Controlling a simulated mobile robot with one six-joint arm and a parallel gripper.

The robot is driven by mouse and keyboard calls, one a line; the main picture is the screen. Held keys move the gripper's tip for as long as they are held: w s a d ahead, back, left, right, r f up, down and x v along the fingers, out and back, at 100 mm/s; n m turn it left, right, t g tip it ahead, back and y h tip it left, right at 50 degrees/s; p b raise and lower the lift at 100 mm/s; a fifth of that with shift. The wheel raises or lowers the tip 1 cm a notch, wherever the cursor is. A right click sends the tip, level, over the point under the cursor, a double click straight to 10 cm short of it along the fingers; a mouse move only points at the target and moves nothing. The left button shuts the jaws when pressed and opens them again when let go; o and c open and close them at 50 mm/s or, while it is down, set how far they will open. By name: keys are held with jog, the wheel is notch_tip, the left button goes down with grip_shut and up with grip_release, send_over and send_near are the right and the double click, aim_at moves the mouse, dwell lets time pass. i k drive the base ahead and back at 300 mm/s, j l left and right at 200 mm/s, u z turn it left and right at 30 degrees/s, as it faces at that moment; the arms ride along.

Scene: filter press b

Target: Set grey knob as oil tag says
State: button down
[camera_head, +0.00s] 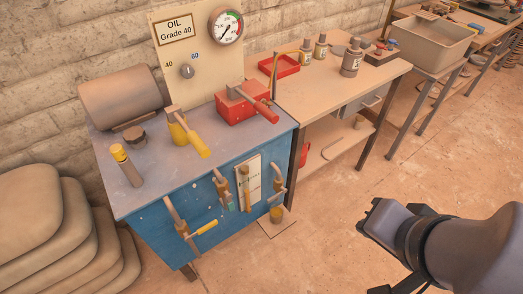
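The grey knob (187,72) is small and round, on the upright beige panel (215,75) of the blue machine. A yellow "40" is printed to its upper left and a blue "60" to its upper right. Its pointer looks roughly upright, between the two numbers, but is too small to be sure. The oil tag (175,28) above it reads "OIL Grade 40". My gripper (370,252) is at the lower right over the floor, far from the knob. Its two dark fingers look apart, with nothing seen between them.
A pressure gauge (226,26) sits right of the tag. A yellow-handled lever (190,135) and a red box with a lever (243,102) stand on the blue cabinet (150,220). A workbench (325,85) stands right. The floor between my gripper and the cabinet is mostly clear.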

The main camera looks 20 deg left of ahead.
aim_at(187, 71)
jog(key=u, duration=1.35)
